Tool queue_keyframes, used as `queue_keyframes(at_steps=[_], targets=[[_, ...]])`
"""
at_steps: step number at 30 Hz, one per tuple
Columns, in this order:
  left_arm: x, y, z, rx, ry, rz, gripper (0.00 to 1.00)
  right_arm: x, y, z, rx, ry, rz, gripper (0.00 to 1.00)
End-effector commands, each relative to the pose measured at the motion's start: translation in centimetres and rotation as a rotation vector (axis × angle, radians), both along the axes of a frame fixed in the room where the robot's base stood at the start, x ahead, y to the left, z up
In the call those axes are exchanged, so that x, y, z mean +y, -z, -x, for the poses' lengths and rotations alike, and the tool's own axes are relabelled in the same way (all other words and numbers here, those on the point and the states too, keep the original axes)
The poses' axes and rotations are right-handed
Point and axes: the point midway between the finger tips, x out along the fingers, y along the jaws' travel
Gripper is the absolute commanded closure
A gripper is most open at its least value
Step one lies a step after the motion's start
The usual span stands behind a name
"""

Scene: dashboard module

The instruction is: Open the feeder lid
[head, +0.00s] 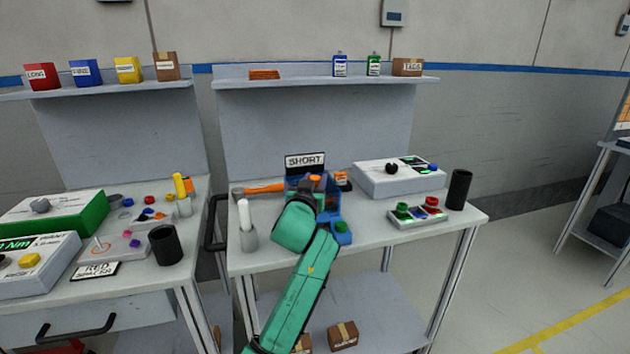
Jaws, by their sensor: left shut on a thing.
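The blue feeder (332,190) stands on the middle bench in front of a "SHORT" sign (305,162). My green left arm reaches up to it from the bottom of the picture. My left gripper (316,184) is at the top of the feeder, shut on what appears to be its lid; the wrist hides most of the fingers and the grasp. I cannot tell how far the lid is raised. The blue front tray (342,232) of the feeder shows to the right of my arm. My right gripper is not in view.
An orange-handled hammer (262,188) lies left of the feeder. A grey holder with a white stick (248,234) stands at the left edge. To the right are a white device (400,178), a tray with green and red buttons (418,213) and a black cup (459,189).

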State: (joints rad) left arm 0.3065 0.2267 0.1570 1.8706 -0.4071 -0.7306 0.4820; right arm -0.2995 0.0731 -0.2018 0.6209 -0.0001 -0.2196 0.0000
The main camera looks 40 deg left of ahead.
Motion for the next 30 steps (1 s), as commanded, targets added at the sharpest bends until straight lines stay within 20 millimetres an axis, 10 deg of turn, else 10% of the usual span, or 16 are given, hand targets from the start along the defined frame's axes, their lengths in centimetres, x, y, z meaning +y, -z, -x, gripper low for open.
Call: queue_keyframes(at_steps=[30], targets=[[-0.03, 0.04, 0.01, 0.001, 0.0, 0.0, 1.0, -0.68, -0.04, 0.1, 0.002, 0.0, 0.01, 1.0]])
